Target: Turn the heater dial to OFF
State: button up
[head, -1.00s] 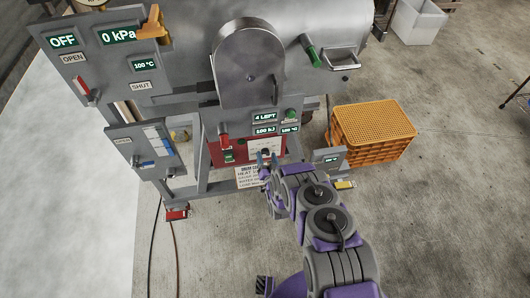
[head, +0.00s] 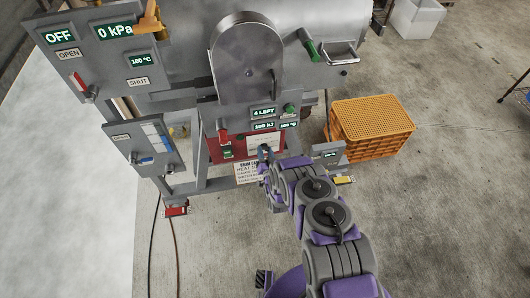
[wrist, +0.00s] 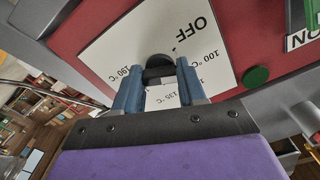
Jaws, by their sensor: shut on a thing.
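The heater dial (wrist: 158,66) is a dark round knob on a white label plate (wrist: 120,48) in the wrist view. The plate reads OFF and several temperatures, upside down in this view. My gripper (wrist: 160,78) has its two blue fingers on either side of the knob and is shut on it. In the head view my gripper (head: 265,153) is at the red heater panel (head: 222,150) low on the machine, and its fingers and arm hide most of the dial there. Which mark the dial points to cannot be told.
A round green button (wrist: 256,76) sits beside the plate. A small grey box (head: 329,154) stands close right of my wrist. An orange crate (head: 372,128) is farther right. Concrete floor is open in front.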

jog(key=shift+n, duration=0.3)
jog(key=n+p, duration=0.1)
jog(key=n, duration=0.7)
jog(key=shift+n, duration=0.3)
dwell(0.3)
jog(key=o, duration=1.1)
jog(key=shift+c, duration=0.2)
jog(key=shift+p, duration=0.3)
